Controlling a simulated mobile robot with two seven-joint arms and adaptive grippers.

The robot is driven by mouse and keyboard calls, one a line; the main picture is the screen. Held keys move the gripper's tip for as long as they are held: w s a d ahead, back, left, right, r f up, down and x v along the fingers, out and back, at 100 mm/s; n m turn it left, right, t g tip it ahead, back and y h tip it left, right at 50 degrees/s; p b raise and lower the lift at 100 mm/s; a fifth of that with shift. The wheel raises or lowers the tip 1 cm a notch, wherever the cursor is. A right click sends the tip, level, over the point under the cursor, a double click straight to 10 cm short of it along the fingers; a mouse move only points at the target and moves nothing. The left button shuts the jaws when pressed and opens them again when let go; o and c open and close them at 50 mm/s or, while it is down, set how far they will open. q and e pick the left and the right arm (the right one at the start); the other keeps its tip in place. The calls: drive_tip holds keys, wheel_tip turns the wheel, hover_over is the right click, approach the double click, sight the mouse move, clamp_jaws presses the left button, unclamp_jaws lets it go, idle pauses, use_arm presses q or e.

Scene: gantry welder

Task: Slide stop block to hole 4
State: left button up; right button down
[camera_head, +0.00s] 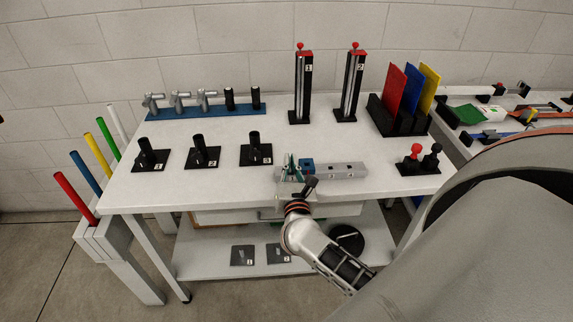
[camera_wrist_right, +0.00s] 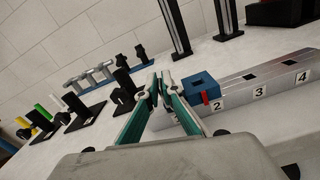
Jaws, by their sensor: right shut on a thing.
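The blue stop block (camera_wrist_right: 199,90), with a dark square opening on top, sits on the grey numbered rail (camera_wrist_right: 270,79). A red pointer (camera_wrist_right: 206,98) on its front is just left of the label 2. Labels 3 and 4 (camera_wrist_right: 302,78) and their dark holes are clear to the right. In the head view the block (camera_head: 306,165) is near the rail's left end. My right gripper (camera_wrist_right: 160,84) has its green fingers shut at the block's left side; the block is beside the fingertips. What is between them is hidden. My left gripper is not in view.
Red and black knobs (camera_head: 416,153) stand right of the rail. Black holders (camera_head: 256,150) are to its left. Two red-topped columns (camera_head: 301,85) and a rack of coloured plates (camera_head: 405,100) stand behind. The white tabletop (camera_head: 215,178) has free room at front left.

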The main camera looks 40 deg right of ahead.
sight(334, 171)
drive_tip(key=shift+s+d+f, duration=0.1)
drive_tip(key=shift+s+d, duration=1.1)
drive_tip(key=shift+d, duration=0.7)
drive_tip(key=shift+s+d, duration=1.2)
drive_tip(key=shift+d, duration=0.7)
drive_tip(key=shift+s+d+f, duration=0.1)
drive_tip(key=shift+s+d, duration=1.1)
drive_tip(key=shift+d, duration=0.7)
drive_tip(key=c, duration=1.8)
unclamp_jaws()
drive_tip(key=shift+r, duration=0.1)
drive_tip(key=shift+o, duration=0.2)
drive_tip(key=shift+w, duration=0.1)
drive_tip(key=shift+d+r, duration=0.1)
drive_tip(key=shift+d, duration=0.05)
